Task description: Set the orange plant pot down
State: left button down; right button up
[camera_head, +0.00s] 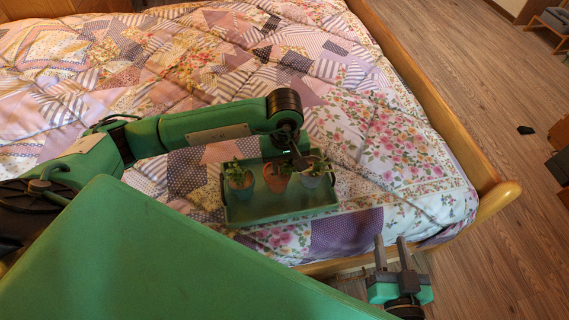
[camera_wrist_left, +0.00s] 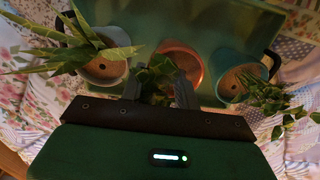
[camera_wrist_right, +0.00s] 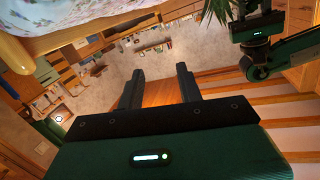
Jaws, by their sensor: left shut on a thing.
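The orange plant pot (camera_head: 277,181) is the middle one of three pots at the green tray (camera_head: 282,213) on the bed. In the left wrist view the orange pot's rim (camera_wrist_left: 197,65) shows just beyond the fingers, with its green plant between them. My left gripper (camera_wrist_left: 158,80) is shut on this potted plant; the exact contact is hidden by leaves. The pot appears upright, in or just above the tray; I cannot tell whether its base touches. My right gripper (camera_head: 390,246) is open and empty beyond the bed's edge; its two spread fingers also show in the right wrist view (camera_wrist_right: 158,82).
A grey-blue pot (camera_head: 312,178) stands close on the right of the orange pot, and another pot (camera_head: 240,188) on its left, both with plants. The quilt (camera_head: 370,130) around the tray is clear. The wooden bed frame (camera_head: 440,105) edges the bed.

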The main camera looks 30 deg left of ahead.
jog(key=shift+w+r, duration=0.15)
jog(key=shift+r, duration=0.15)
pick_arm(q)
jog(key=c, duration=1)
grip_release()
pick_arm(e)
jog(key=shift+d+r+t, duration=0.1)
jog(key=shift+r+t, duration=0.1)
jog(key=shift+t, duration=0.1)
